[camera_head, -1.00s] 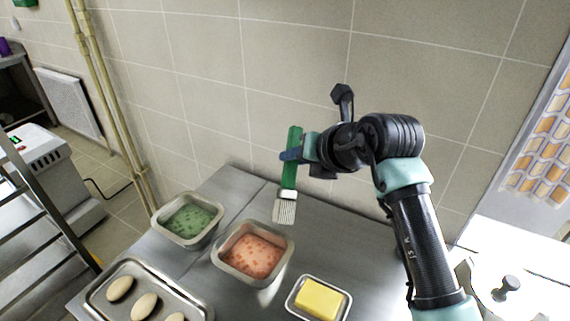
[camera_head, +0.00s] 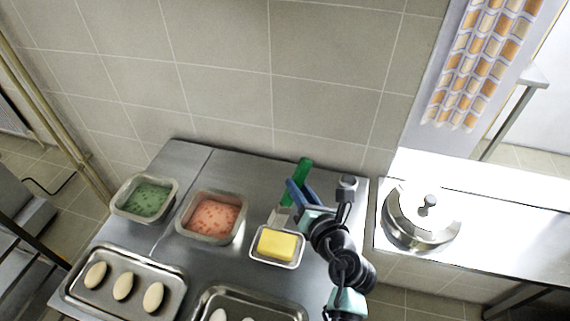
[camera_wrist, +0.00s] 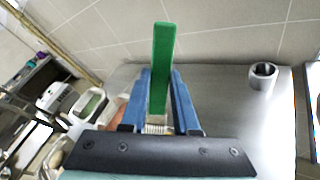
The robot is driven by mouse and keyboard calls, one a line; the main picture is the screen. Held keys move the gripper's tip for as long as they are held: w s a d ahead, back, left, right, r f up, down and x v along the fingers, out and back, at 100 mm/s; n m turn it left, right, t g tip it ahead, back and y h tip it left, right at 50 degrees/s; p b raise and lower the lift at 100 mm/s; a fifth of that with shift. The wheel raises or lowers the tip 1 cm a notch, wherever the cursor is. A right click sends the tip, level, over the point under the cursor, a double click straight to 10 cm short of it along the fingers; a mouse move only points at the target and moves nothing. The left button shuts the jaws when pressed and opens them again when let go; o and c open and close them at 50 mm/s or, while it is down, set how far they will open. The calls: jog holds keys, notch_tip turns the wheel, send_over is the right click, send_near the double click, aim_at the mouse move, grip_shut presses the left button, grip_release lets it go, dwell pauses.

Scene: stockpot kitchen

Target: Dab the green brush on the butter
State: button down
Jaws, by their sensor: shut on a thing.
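The green brush (camera_head: 301,171) is held in my gripper (camera_head: 293,190), whose blue fingers are shut on its green handle. The handle points up, and the pale bristle end points down just behind the butter tray. The brush (camera_wrist: 162,70) stands between the blue fingers of my gripper (camera_wrist: 160,88) in the wrist view. The yellow butter (camera_head: 277,243) sits in a small metal tray (camera_head: 259,261). The bristles appear close to the tray's back edge in the head view; whether they touch anything cannot be told.
Metal containers of red (camera_head: 213,217) and green (camera_head: 147,199) contents stand left of the butter. A tray (camera_head: 172,286) with pale oval pieces lies at the front left, with another tray (camera_head: 285,311) beside it. A lidded pot (camera_head: 421,217) stands right. Bare tabletop lies behind the butter.

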notch_tip(320, 180, down, 6)
jog(key=b, duration=0.7)
jog(key=shift+f, duration=0.15)
jog(key=shift+s+f+b, duration=0.1)
jog(key=shift+f+b, duration=0.4)
jog(key=shift+f, duration=0.1)
dwell(1.3)
notch_tip(320, 180, up, 7)
jog(key=p, duration=0.8)
dwell(0.9)
